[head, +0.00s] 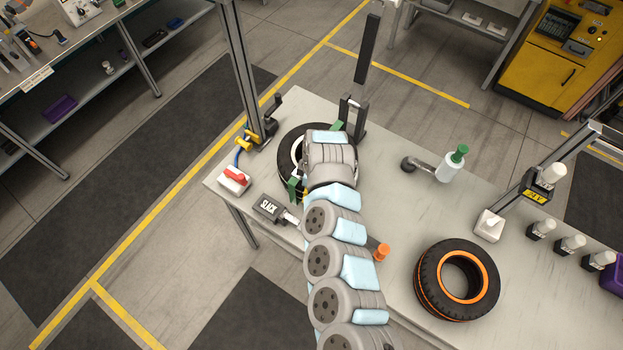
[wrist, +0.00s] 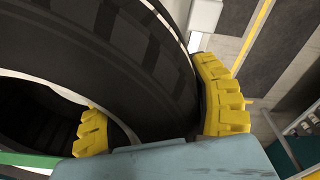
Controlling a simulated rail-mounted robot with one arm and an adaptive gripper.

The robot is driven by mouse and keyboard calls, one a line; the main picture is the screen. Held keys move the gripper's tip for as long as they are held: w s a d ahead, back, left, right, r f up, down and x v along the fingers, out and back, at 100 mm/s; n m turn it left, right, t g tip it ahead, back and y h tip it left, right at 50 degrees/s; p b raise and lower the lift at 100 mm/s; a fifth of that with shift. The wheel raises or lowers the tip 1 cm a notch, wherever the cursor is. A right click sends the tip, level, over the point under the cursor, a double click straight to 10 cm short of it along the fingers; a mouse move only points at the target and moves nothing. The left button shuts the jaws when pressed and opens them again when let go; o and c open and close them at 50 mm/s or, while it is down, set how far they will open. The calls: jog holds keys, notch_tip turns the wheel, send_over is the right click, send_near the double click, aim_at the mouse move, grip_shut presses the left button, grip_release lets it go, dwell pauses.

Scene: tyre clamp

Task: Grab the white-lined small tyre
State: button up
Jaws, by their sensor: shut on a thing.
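The white-lined small tyre (head: 288,150) is at the far left end of the grey table in the head view, partly hidden behind my arm. In the wrist view its dark tread and sidewall (wrist: 120,50) fill the upper left, with a white band (wrist: 55,85) along the inner rim. My gripper (wrist: 158,112) has one yellow finger inside the tyre's opening and the other outside against the tread, shut on the tyre wall. In the head view my arm hides most of the gripper. Green clamp pads (head: 293,187) show beside the tyre.
An orange-lined tyre (head: 458,280) lies on the table (head: 400,215) at the right. Upright posts (head: 240,75) stand close around the white-lined tyre.

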jog(key=shift+w+a+r, duration=0.1)
jog(key=shift+a+r, duration=0.25)
jog(key=shift+r, duration=0.05)
jog(key=shift+s+r+p, duration=0.15)
jog(key=shift+s+p, duration=0.1)
jog(key=shift+p, duration=0.1)
jog(key=shift+s+d+p, duration=0.1)
jog(key=shift+s+p, duration=0.25)
jog(key=shift+s, duration=0.6)
jog(key=shift+s+r, duration=0.2)
jog(key=shift+s+a+r+b, duration=0.1)
jog(key=shift+s+r, duration=0.15)
jog(key=shift+s, duration=0.4)
jog(key=shift+s+a+r+b, duration=0.1)
jog(key=shift+s+r, duration=0.1)
jog(key=shift+s, duration=0.4)
jog(key=shift+s+a+r+b, duration=0.1)
jog(key=shift+s+r, duration=0.15)
jog(key=shift+s, duration=0.4)
